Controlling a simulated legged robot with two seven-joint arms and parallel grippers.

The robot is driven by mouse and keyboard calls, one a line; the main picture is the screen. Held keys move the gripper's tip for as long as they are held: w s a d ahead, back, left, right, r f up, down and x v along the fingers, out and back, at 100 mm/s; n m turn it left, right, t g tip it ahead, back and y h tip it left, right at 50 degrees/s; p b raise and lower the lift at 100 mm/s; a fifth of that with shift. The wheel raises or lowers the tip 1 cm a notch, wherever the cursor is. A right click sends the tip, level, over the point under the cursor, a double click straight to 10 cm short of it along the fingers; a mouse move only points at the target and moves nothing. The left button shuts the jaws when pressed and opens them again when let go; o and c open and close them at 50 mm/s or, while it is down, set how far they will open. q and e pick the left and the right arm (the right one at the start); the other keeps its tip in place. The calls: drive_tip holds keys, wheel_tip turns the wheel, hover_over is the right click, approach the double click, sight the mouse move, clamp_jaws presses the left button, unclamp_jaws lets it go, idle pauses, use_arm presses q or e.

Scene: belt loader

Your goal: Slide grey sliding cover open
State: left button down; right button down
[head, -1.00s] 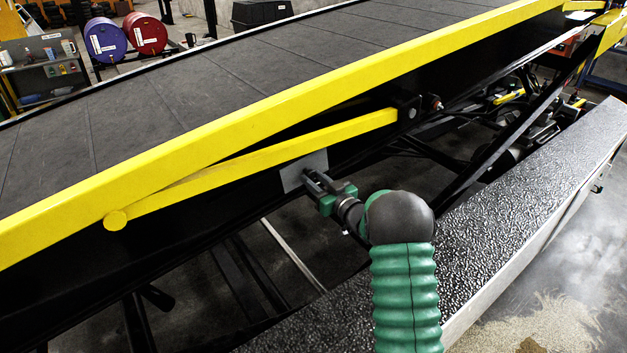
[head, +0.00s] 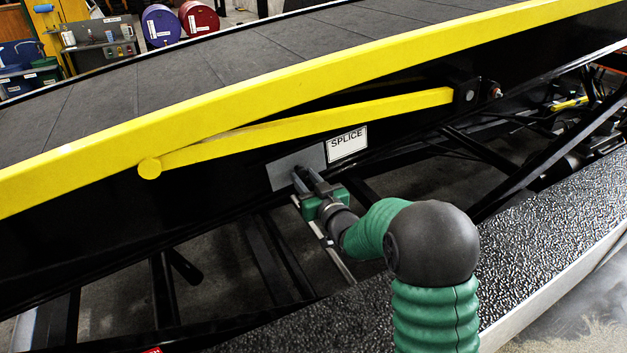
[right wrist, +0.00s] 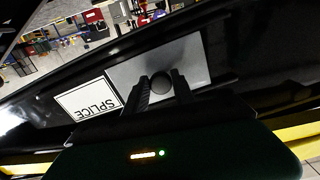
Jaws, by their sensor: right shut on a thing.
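The grey sliding cover (head: 283,172) is a flat grey plate on the black side of the belt loader, below the yellow bar. My right gripper (head: 299,178) is shut on the cover's dark round knob (right wrist: 161,84), which shows between its fingers in the right wrist view. The cover also shows there as a grey panel (right wrist: 190,62). A white label reading SPLICE (head: 347,144) is exposed just right of the cover; it shows upside down in the right wrist view (right wrist: 88,101). My left gripper is not in view.
A yellow bar (head: 310,128) slants above the cover, below the yellow rail (head: 300,82) along the belt. A textured dark ledge (head: 545,205) runs along the lower right. Black frame struts lie beneath the cover.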

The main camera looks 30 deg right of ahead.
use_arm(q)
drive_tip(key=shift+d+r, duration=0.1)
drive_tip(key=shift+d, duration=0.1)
use_arm(e)
drive_tip(key=shift+d+r, duration=0.2)
drive_tip(key=c, duration=1.5)
unclamp_jaws()
drive_tip(key=o, duration=0.5)
drive_tip(key=shift+s+a+r, duration=0.1)
drive_tip(key=shift+s+a, duration=0.15)
drive_tip(key=shift+c, duration=0.2)
drive_tip(key=shift+s+a, duration=0.1)
drive_tip(key=shift+f, duration=0.2)
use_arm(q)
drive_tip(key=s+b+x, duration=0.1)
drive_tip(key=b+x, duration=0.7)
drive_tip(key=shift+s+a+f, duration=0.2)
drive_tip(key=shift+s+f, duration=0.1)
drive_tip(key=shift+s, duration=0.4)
use_arm(e)
drive_tip(key=s+a, duration=0.2)
drive_tip(key=s, duration=1.4)
drive_tip(key=shift+s, duration=0.3)
